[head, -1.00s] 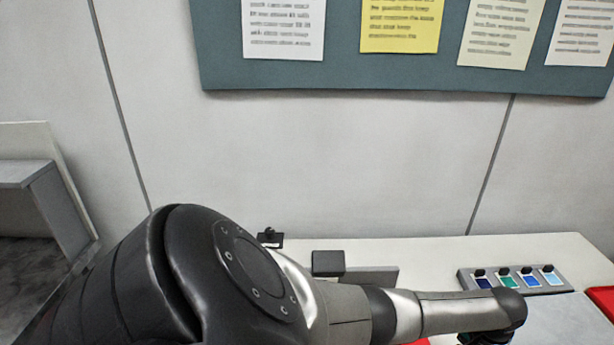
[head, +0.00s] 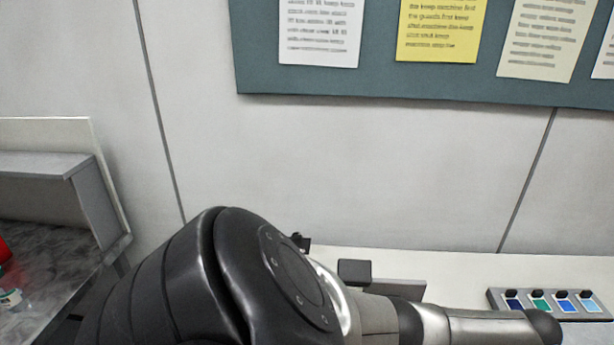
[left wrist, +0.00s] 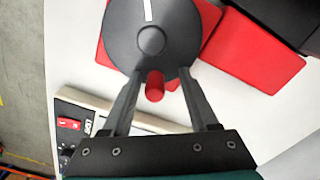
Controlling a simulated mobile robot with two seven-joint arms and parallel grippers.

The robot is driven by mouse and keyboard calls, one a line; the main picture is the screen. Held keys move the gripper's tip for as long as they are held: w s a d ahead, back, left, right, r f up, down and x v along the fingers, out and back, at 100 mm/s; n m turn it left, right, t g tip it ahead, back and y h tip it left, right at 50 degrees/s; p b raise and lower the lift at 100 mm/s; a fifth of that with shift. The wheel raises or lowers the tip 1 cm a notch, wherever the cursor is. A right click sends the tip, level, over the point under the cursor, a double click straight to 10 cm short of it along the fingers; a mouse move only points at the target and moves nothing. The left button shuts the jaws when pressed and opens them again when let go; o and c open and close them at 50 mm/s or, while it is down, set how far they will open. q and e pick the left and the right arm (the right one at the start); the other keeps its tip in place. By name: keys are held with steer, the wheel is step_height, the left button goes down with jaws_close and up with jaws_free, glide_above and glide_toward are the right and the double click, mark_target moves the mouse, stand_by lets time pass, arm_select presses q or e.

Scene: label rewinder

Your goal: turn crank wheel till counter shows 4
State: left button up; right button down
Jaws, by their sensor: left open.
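The crank wheel (left wrist: 180,30) is a dark grey disc with a round hub and a white mark, seen close up in the left wrist view. Its red handle knob (left wrist: 155,88) sticks out near the rim. My left gripper (left wrist: 160,74) is open, with its two dark fingers on either side of the knob. A gap shows between the knob and each finger. The red machine body (left wrist: 250,52) shows behind the wheel. No counter reading can be seen. In the head view my left arm covers the middle, and neither gripper shows.
A strip of colour buttons (head: 550,303) and a small black block (head: 355,272) sit on the white table (head: 450,263). A grey bench (head: 50,255) stands at the left. A panel with a red switch (left wrist: 69,123) lies near the gripper in the left wrist view.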

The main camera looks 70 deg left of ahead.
arm_select(q)
step_height(320, 180, up, 4)
steer(key=p, duration=0.3)
steer(key=shift+f, duration=0.25)
steer(key=shift+r, duration=2.75)
steer(key=shift+s, duration=0.1)
